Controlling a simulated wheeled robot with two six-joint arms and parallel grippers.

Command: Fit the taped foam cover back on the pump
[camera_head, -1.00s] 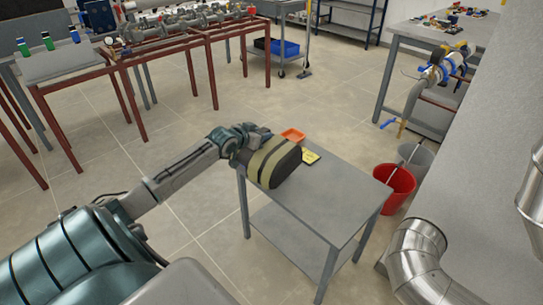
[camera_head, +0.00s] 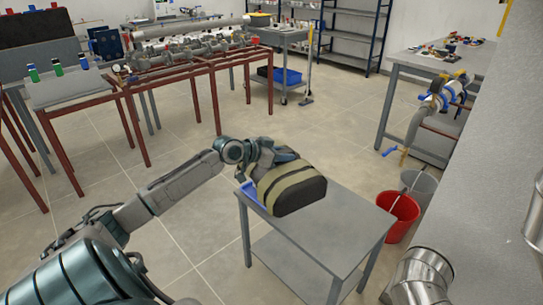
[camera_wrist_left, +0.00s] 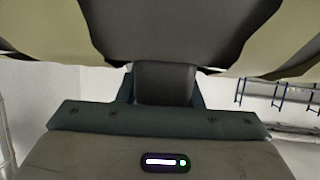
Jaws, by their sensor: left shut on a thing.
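The foam cover (camera_head: 310,193) is a dark rounded block with tan tape bands. My left gripper (camera_head: 268,163) is shut on its upper left end and holds it over the left end of the grey table. It seems raised off the top, but the gap is hard to tell. In the left wrist view the cover's dark face (camera_wrist_left: 150,30) with tan bands fills the top, and the fingertips are hidden. I cannot tell for sure which fitting is the pump. My right gripper is not in view.
Pipework (camera_head: 185,50) lies on a red frame at the back left. A bench (camera_head: 440,75) with a blue-banded pipe fitting (camera_head: 447,90) stands right.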

